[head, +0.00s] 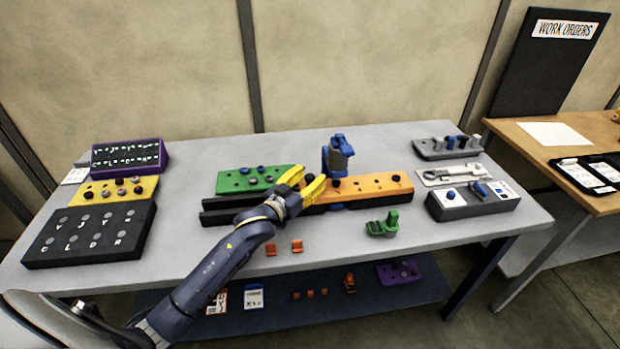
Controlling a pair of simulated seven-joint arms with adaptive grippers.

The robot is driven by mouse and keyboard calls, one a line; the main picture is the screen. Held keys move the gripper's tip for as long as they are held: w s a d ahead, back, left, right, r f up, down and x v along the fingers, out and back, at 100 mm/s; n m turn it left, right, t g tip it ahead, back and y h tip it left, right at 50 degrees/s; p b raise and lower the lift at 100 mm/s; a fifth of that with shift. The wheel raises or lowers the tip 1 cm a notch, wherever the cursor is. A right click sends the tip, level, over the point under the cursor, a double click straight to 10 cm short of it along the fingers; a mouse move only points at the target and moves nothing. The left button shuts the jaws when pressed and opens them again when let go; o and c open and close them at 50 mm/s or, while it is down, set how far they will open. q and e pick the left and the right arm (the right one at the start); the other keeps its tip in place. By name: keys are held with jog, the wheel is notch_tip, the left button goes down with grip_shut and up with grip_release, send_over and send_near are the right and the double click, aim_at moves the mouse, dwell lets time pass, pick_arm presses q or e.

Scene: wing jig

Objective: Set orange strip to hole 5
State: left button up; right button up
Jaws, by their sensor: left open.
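The orange strip (358,190) lies in the middle of the table, along the right part of a long black jig (222,217). Its top has a row of holes, some with dark pegs in them. Hole numbers are too small to read. My left gripper (311,178) has yellow fingers and is open at the strip's left end, between it and the green strip. The fingers hide part of the strip's left end, and I cannot tell whether they touch it. My right gripper is not in view.
A green strip (240,181) lies behind the jig. A blue and grey tool (339,155) stands behind the orange strip. A green clamp-like piece (383,225) and two small orange blocks (271,249) are in front. A grey block (462,203) stands right; a black lettered board (90,235) lies left.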

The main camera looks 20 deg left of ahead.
pick_arm(q)
jog(key=shift+s, duration=0.1)
jog(key=v, duration=0.7)
jog(key=shift+s, duration=0.2)
dwell(0.4)
